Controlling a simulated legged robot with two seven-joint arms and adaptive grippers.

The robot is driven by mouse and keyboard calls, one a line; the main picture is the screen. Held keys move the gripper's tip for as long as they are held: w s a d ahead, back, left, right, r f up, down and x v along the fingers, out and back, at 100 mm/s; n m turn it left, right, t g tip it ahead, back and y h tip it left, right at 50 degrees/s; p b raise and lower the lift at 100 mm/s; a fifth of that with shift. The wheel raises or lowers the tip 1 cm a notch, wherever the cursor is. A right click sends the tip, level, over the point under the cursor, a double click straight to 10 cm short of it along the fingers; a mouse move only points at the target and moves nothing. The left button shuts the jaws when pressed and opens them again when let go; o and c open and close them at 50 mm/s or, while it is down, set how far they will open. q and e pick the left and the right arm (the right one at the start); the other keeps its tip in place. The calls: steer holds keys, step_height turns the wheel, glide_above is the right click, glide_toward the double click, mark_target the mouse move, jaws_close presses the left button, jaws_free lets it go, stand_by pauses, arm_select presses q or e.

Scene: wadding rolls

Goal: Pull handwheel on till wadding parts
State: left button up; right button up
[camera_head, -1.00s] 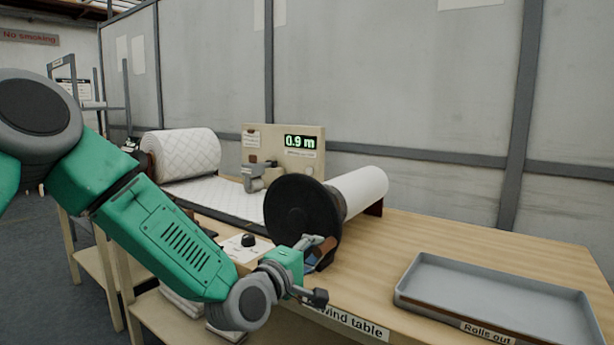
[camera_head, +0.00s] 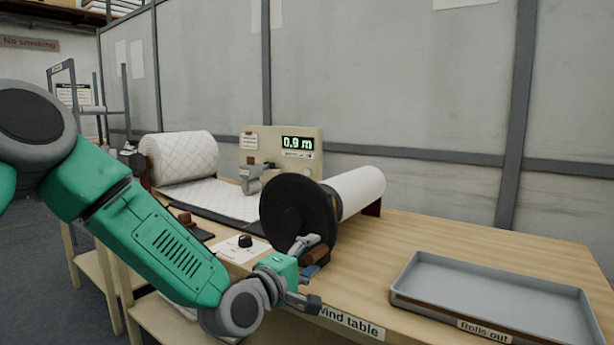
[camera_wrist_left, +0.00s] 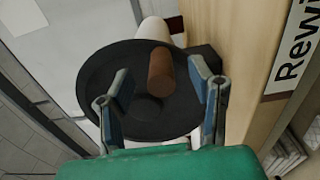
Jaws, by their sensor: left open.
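The black handwheel (camera_head: 290,212) stands at the front end of a white roll (camera_head: 358,190) on the rewind table. Its brown handle (camera_head: 316,256) is at the wheel's lower right. My left gripper (camera_head: 314,268) is open at the handle. In the left wrist view, the brown handle (camera_wrist_left: 161,72) stands between the two spread fingers (camera_wrist_left: 163,88), with gaps on both sides. The quilted wadding (camera_head: 215,197) runs flat from a supply roll (camera_head: 182,157) at the back left. The display (camera_head: 297,143) reads 0.9 m. My right gripper is not in view.
A grey tray (camera_head: 408,292) labelled "Rolls out" lies on the right of the table. A white panel with a black knob (camera_head: 245,241) is left of the wheel. The tabletop (camera_head: 395,232) between wheel and tray is clear.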

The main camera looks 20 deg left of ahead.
arm_select(q)
steer(key=shift+s, duration=0.1)
steer(key=shift+s, duration=0.25)
steer(key=v, duration=0.6)
steer(key=shift+a+p, duration=0.15)
steer(key=shift+p, duration=0.2)
steer(key=v, duration=0.3)
steer(key=shift+s, duration=0.1)
